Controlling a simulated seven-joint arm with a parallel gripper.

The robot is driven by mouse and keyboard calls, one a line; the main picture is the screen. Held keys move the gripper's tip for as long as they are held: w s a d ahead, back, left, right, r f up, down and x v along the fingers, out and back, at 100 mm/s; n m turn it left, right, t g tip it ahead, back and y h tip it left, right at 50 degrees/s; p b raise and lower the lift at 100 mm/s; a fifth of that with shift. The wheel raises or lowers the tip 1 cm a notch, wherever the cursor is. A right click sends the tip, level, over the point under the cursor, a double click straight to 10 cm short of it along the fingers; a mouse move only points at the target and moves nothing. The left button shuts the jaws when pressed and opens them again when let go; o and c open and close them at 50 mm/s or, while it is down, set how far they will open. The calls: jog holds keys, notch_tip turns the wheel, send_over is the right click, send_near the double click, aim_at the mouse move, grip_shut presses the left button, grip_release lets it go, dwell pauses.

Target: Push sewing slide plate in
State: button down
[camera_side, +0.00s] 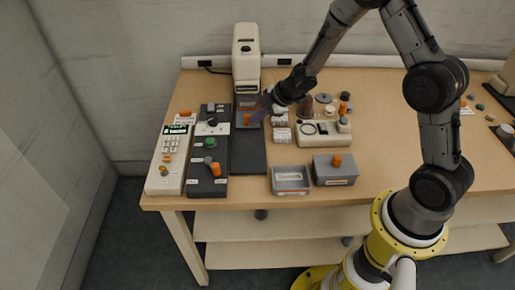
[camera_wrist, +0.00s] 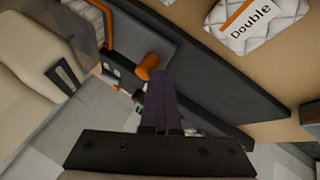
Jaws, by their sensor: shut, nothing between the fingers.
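The sewing machine (camera_side: 246,60) is a pale upright unit at the back left of the table. The slide plate (camera_side: 245,104) is a grey piece at its foot, with an orange knob (camera_side: 247,119) at its front. The knob also shows in the wrist view (camera_wrist: 150,64), standing out from the grey plate edge. My gripper (camera_side: 257,115) is shut and empty, its purple fingers just right of the knob in the side view. In the wrist view the fingers (camera_wrist: 163,80) end close beside the knob; whether they touch it I cannot tell.
A dark strip (camera_side: 248,155) lies in front of the machine. Dark and pale control boxes (camera_side: 207,165) stand left. White wadding packs (camera_side: 281,135), a pale device (camera_side: 324,134), a grey tray (camera_side: 291,181) and a grey box (camera_side: 335,171) stand right.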

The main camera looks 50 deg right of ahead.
jog(key=shift+s+d, duration=0.2)
jog(key=shift+s, duration=0.2)
jog(key=s, duration=0.1)
jog(key=s+a, duration=0.1)
jog(key=s, duration=0.1)
jog(key=shift+s+a+r, duration=0.15)
jog(key=shift+s+r, duration=0.05)
jog(key=shift+r, duration=0.2)
jog(key=s+d+r+m+t+h, duration=0.1)
jog(key=s+r+t, duration=0.15)
jog(key=r, duration=0.65)
jog(key=s+r+m+t+h, duration=0.15)
jog(key=s+r, duration=0.25)
jog(key=r, duration=0.5)
jog(key=s+d+r+m+t+h, duration=0.1)
jog(key=s+r+m, duration=0.15)
jog(key=r, duration=0.75)
jog(key=s+m+g+h, duration=0.15)
jog(key=s+m, duration=0.35)
jog(key=s, duration=0.5)
jog(key=s+a+f+m+g+y, duration=0.1)
jog(key=s+f+g, duration=0.1)
jog(key=s, duration=0.3)
jog(key=s+a+f+m+g+y, duration=0.1)
jog(key=s+a+f+m+g, duration=0.1)
jog(key=s+f+g, duration=0.1)
jog(key=shift+s+a+f, duration=0.25)
jog(key=shift+s+f, duration=0.35)
jog(key=shift+s, duration=0.5)
